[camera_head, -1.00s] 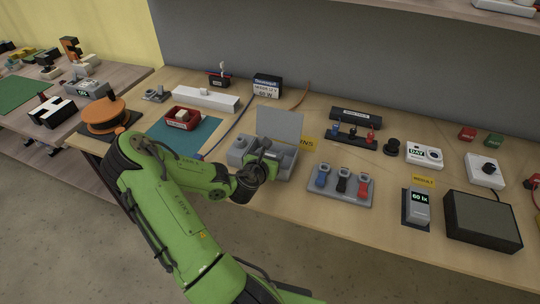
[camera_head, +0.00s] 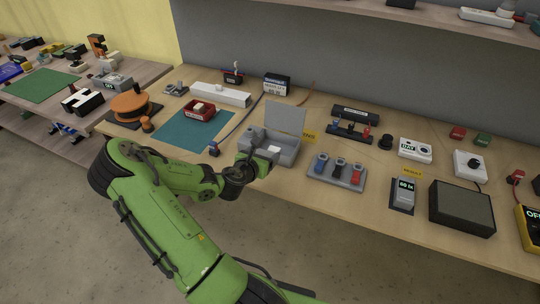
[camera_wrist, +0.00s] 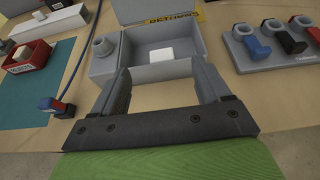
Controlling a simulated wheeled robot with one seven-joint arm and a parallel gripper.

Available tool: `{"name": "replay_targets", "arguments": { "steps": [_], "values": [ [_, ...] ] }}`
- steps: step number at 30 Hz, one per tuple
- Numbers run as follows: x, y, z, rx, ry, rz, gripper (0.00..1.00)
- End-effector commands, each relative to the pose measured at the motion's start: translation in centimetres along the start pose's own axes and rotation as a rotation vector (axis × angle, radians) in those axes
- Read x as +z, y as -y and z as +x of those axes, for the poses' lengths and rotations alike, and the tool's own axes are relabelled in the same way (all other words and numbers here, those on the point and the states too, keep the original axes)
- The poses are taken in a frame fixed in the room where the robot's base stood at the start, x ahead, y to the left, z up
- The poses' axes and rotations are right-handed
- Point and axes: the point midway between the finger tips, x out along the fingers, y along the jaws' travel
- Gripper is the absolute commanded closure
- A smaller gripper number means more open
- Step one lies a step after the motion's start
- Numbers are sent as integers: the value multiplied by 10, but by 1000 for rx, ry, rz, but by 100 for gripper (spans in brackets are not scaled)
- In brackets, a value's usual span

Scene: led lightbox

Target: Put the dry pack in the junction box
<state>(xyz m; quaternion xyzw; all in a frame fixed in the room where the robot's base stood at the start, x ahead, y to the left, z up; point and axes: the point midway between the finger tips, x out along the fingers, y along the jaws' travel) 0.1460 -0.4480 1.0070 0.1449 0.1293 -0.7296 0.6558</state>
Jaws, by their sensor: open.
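The junction box (camera_head: 287,156) is a grey open box with its lid raised at the back; it also shows in the wrist view (camera_wrist: 203,50). A small white block (camera_wrist: 162,55), which looks like the dry pack, lies on the box floor and also shows in the head view (camera_head: 274,149). No label on it is readable. My gripper (camera_wrist: 161,78) is open at the front of the box, its two fingers apart with nothing held between them. In the head view my gripper (camera_head: 252,164) hides part of the box's front left.
A red tray (camera_head: 187,113) with a pale block stands on the teal mat (camera_head: 185,134) to the left. A grey holder (camera_head: 337,178) with blue, black and red clips stands right of the box. A blue-ended cable (camera_wrist: 52,106) lies at left.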

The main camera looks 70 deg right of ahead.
Motion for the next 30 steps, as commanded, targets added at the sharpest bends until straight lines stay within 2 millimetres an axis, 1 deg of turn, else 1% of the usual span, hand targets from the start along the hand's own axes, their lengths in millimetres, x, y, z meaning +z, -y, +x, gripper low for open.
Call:
{"name": "replay_targets", "arguments": {
  "steps": [1,9,11,14,16,17,18,20,21,23,24,26,27,29,30],
  "values": [
    [3,-2,-2,1,1,-1,24],
    [2,-3,-2,-1,1,2,24],
    [2,-5,-4,-1,-8,32,24],
    [-3,-18,-20,-5,-75,216,24],
    [-9,-35,-44,-14,-171,438,24],
    [-13,-44,-57,-21,-224,540,24],
    [-17,-56,-77,-33,-298,671,24],
    [-23,-75,-111,-55,-421,855,24],
    [-25,-87,-137,-75,-509,968,24],
    [-26,-102,-181,-112,-648,1120,24],
    [-25,-110,-213,-140,-743,1205,24],
    [-22,-115,-262,-191,-880,1307,24],
    [-19,-114,-295,-230,-967,1359,24],
    [-12,-106,-344,-289,-1085,1417,24],
    [-8,-96,-374,-329,-1153,1443,24]
  ]
}}
